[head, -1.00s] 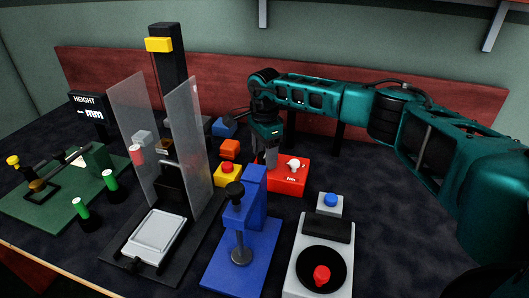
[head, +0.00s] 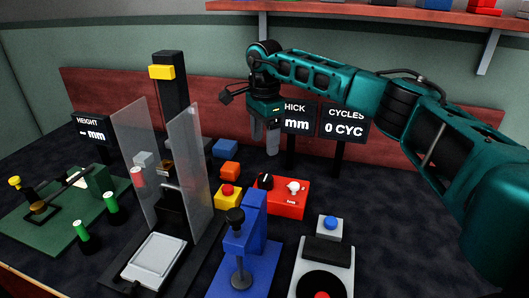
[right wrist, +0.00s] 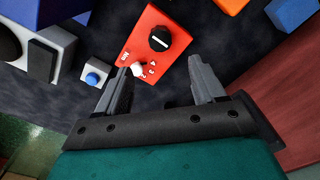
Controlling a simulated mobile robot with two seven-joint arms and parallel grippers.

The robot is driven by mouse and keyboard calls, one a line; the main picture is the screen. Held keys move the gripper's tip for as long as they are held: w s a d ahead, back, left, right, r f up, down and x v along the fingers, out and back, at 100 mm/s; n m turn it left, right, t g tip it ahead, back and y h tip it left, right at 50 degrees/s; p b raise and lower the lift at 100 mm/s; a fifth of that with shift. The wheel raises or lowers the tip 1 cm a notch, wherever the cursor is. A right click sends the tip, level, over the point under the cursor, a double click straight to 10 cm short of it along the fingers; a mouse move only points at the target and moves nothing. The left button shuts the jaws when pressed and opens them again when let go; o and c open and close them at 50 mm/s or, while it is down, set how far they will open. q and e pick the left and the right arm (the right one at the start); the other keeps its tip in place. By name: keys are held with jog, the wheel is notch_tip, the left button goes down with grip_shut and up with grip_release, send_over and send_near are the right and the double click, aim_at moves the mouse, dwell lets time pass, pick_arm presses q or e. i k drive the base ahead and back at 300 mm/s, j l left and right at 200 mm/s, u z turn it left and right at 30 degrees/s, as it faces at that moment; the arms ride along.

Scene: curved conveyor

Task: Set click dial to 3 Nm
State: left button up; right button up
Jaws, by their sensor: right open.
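A red box (head: 288,203) on the dark table carries a black knob (head: 265,181) with a white pointer line and a smaller white knob (head: 293,187). The right wrist view shows the red box (right wrist: 143,25), the black knob (right wrist: 160,39) and the white knob (right wrist: 138,69). "Nm" and small digits are printed around the white knob; its exact setting is too small to read. My right gripper (head: 264,141) is open and empty, raised above and behind the box, fingers pointing down. In the wrist view its fingertips (right wrist: 160,68) are apart and neither visibly grips a knob. My left gripper is out of view.
A blue press (head: 244,240) and a grey unit with a blue button (head: 330,223) stand in front of the box. Display panels (head: 343,125) stand behind.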

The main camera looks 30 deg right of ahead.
aim_at(293, 186)
jog(key=k+j, duration=0.15)
jog(key=k, duration=0.85)
